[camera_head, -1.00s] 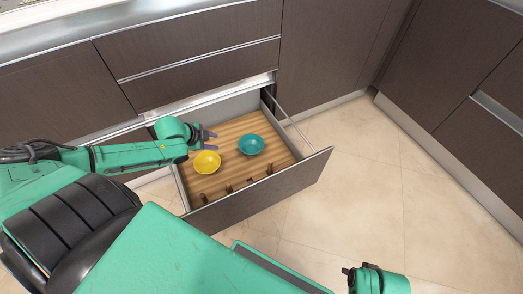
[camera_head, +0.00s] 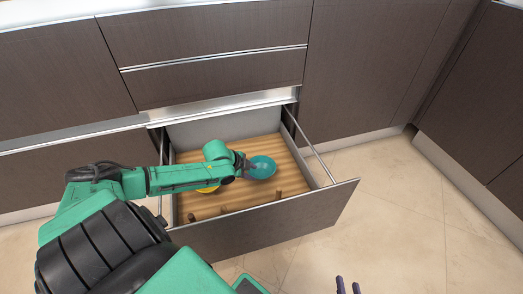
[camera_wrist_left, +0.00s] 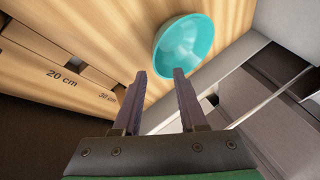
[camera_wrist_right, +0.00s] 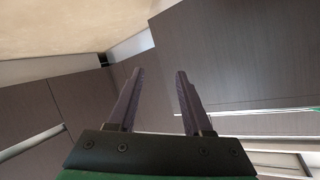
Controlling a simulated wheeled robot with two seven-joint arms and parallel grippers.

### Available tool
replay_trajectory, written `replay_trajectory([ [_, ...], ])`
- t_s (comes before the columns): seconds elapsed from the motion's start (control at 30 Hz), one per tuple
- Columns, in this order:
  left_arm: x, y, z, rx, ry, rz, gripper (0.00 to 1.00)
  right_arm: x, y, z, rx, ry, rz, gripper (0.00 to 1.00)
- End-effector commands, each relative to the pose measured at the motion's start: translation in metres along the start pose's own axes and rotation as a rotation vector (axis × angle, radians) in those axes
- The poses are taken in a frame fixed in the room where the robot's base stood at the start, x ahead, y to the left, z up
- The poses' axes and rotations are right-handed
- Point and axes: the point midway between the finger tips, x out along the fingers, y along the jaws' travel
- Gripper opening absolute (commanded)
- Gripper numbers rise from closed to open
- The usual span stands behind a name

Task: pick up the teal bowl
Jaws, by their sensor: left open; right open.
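The teal bowl (camera_head: 262,167) sits on the wooden bottom of the open drawer, toward its right side. My left gripper (camera_head: 247,166) is open at the bowl's left edge in the head view, partly hidden by my arm. In the left wrist view the bowl (camera_wrist_left: 184,48) lies just beyond the open fingertips (camera_wrist_left: 159,73), with nothing between the fingers. My right gripper (camera_head: 347,286) shows only its fingertips at the bottom edge of the head view. In the right wrist view it (camera_wrist_right: 159,72) is open and empty, facing dark cabinet fronts.
Short wooden pegs (camera_head: 223,209) stand near the drawer front (camera_head: 270,225). Metal rails (camera_head: 311,146) run along the drawer side. The tiled floor (camera_head: 400,220) to the right is clear.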

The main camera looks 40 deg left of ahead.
Motion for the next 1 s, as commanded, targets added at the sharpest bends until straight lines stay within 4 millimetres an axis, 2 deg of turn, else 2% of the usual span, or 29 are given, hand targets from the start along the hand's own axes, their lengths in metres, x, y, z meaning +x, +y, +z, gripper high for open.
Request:
replay_trajectory([
  [0.03,0.015,0.002,0.002,-0.003,0.002,-0.005,0.41,0.006,0.006,0.013,0.004,0.011,0.001,0.50],
  [0.1,0.021,0.001,0.001,0.000,0.001,-0.003,0.41,0.007,0.007,0.017,0.007,0.024,0.003,0.50],
  [0.17,0.022,0.000,0.001,0.001,-0.001,-0.002,0.41,0.009,0.007,0.014,0.006,0.037,0.003,0.50],
  [0.27,0.025,0.001,0.000,0.000,-0.001,-0.001,0.41,0.014,0.008,-0.002,-0.007,0.082,-0.001,0.50],
  [0.43,0.035,0.003,-0.002,0.000,0.000,-0.001,0.41,0.028,0.010,-0.047,-0.045,0.218,-0.012,0.50],
  [0.63,0.040,0.004,-0.003,0.001,-0.001,-0.001,0.41,0.035,0.006,-0.102,-0.087,0.363,-0.027,0.50],
  [1.0,0.050,0.006,-0.004,0.001,-0.001,-0.002,0.41,0.027,-0.008,-0.202,-0.168,0.636,-0.060,0.50],
])
